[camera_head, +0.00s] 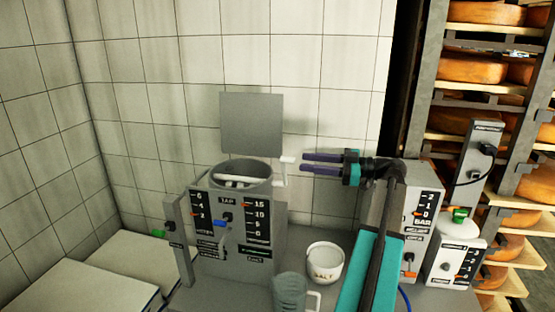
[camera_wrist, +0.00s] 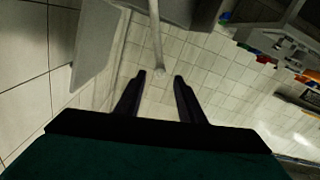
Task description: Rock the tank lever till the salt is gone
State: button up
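The grey tank (camera_head: 268,240) stands on the bench with a round open top, a raised square lid (camera_head: 251,124) and scales with red pointers on its front. A white lever (camera_head: 284,172) sticks up at the tank's right side. My gripper (camera_head: 304,162) is open, its two dark fingers pointing left at the lever's top. In the wrist view, a pale rod with a small knob (camera_wrist: 159,70), apparently the lever, ends between the open fingertips (camera_wrist: 160,76). I cannot tell whether they touch it. A white tub (camera_head: 325,276) marked as salt stands right of the tank; the tank's contents are hardly visible.
A clear jug (camera_head: 289,292) stands in front of the tub. Gauge boxes (camera_head: 418,220) stand to the right, partly behind my arm. Shelves of cheese wheels (camera_head: 475,70) fill the right side. A tiled wall (camera_head: 330,80) closes the back.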

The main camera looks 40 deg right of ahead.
aim_at(285, 159)
jog(key=p+x, duration=0.3)
jog(key=x, duration=0.6)
jog(key=shift+w+a+r, duration=0.1)
jog(key=shift+w+a, duration=0.15)
jog(key=shift+w, duration=0.1)
jog(key=shift+w+a+p, duration=0.25)
jog(key=shift+w+p, duration=0.1)
jog(key=shift+w, duration=0.15)
grip_shut()
